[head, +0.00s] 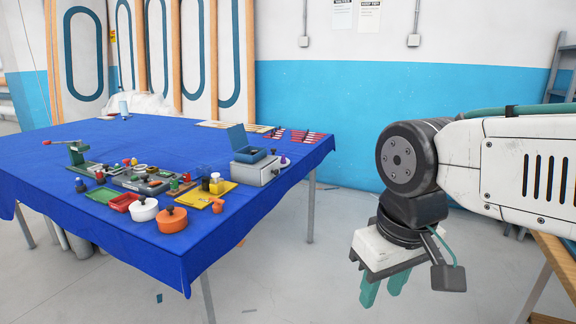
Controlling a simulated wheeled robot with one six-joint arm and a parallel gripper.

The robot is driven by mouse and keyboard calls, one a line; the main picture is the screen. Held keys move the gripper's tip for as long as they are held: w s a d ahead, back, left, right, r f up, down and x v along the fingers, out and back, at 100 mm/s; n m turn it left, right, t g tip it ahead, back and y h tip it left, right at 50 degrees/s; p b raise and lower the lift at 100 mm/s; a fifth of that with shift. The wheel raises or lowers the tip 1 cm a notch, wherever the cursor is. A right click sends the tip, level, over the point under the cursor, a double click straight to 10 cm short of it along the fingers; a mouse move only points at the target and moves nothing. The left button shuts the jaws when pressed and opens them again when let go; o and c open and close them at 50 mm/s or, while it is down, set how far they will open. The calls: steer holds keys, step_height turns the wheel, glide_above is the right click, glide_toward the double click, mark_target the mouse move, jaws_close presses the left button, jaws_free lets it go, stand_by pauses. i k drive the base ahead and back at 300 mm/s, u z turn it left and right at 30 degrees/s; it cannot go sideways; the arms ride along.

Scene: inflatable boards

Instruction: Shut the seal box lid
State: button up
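A small blue box (249,156), which looks like the seal box, sits on top of a grey box near the right end of the blue-covered table. Its blue lid (237,137) stands raised, so the box is open. The inside is too small to make out clearly. My gripper (382,290) hangs at the right of the head view, well off the table and apart from the box. Its two teal fingers point down with a gap between them, and nothing is seen in them.
The grey box (258,174) stands near the table's right edge. A yellow tray (222,190), an orange pot (172,219) and a white pot (144,210) stand to its left. Red-and-dark pieces (306,138) lie behind it. The blue cloth (165,143) is largely bare at the far left.

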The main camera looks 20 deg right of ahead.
mark_target(236, 136)
steer(key=z, duration=0.1)
steer(key=i, duration=1.65)
steer(key=k, duration=0.5)
steer(key=z, duration=0.4)
steer(key=i, duration=0.8)
steer(key=u, duration=0.1)
